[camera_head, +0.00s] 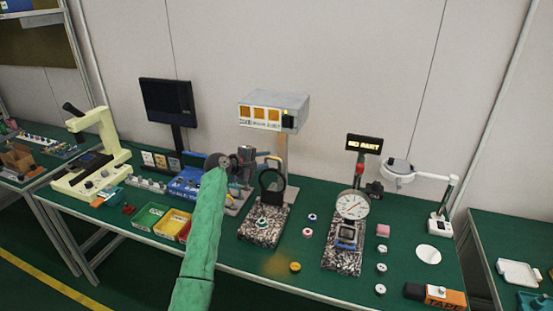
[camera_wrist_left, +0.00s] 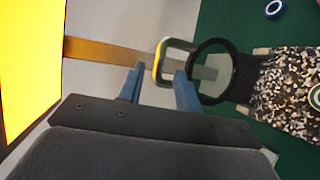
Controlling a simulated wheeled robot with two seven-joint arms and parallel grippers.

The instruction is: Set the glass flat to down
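The glass flat is a round pane in a black ring (camera_head: 271,184), standing raised at the back of a speckled granite block (camera_head: 258,231). In the left wrist view the black ring (camera_wrist_left: 232,72) shows at upper right, with a pale loop-shaped handle (camera_wrist_left: 176,42) beside it. My left gripper (camera_head: 246,163) is just left of the ring in the head view. In the left wrist view its two blue fingers (camera_wrist_left: 158,82) are apart, with part of the loop seen between or just beyond their tips. I cannot tell whether they touch it. My right gripper is not in view.
A lamp box (camera_head: 273,111) on a post stands behind the ring. A dial gauge (camera_head: 352,205) over a second granite block stands to the right. Green and yellow bins (camera_head: 172,224) are at left. Small round parts (camera_head: 295,267) lie on the green bench.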

